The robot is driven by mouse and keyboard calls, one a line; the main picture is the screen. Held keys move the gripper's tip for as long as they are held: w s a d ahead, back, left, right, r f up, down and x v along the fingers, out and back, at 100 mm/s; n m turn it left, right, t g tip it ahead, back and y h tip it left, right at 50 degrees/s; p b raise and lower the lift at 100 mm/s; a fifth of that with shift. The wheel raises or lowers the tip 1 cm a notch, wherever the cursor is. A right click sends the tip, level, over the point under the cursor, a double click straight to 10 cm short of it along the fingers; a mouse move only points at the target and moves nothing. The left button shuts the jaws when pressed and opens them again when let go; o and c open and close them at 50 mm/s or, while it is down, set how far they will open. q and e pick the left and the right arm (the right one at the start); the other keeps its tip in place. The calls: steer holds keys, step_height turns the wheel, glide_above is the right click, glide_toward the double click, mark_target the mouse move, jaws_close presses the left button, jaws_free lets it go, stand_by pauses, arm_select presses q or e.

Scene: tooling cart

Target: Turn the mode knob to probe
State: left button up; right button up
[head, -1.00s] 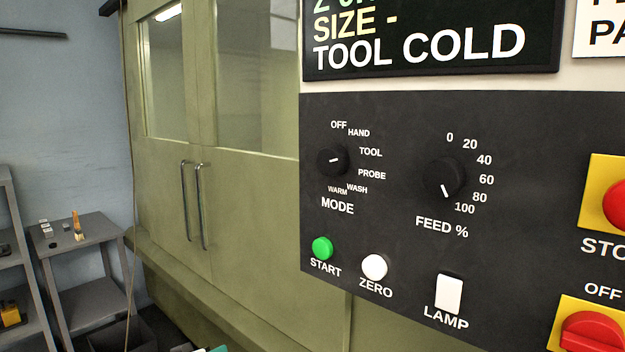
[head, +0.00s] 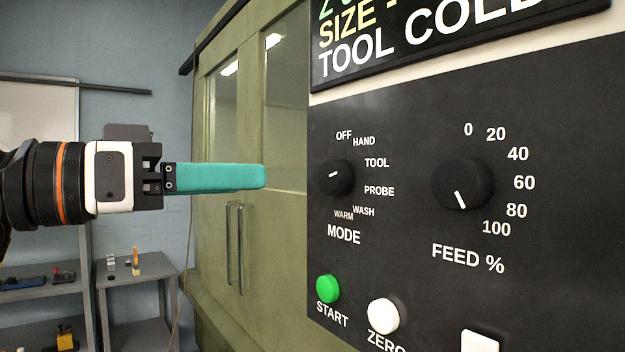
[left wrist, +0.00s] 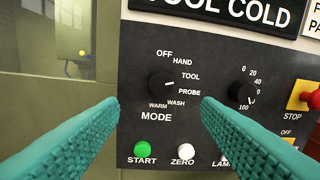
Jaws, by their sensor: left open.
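The black mode knob (head: 336,178) sits on the dark control panel, ringed by the labels OFF, HAND, TOOL, PROBE, WASH and WARM. It also shows in the left wrist view (left wrist: 162,83), where its white mark points right and slightly up, roughly to TOOL. The PROBE label (head: 379,191) is at the knob's lower right. My left gripper (head: 264,177) has teal fingers aimed at the panel, left of the knob in the head view. In the left wrist view the fingers (left wrist: 160,106) are spread, with the knob ahead between them, apart from both. My right gripper is out of view.
The feed knob (head: 462,184) is to the right. The green START button (head: 328,289) and white ZERO button (head: 384,315) are below. A display (head: 450,40) juts above the panel. Door handles (head: 234,248) are on the green machine at left.

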mark_target(326, 177)
arm_select(q)
steer(key=p+x, duration=0.1)
steer(key=x, duration=0.8)
steer(key=shift+d, duration=0.15)
steer(key=shift+w+d, duration=0.3)
steer(key=shift+d, duration=0.1)
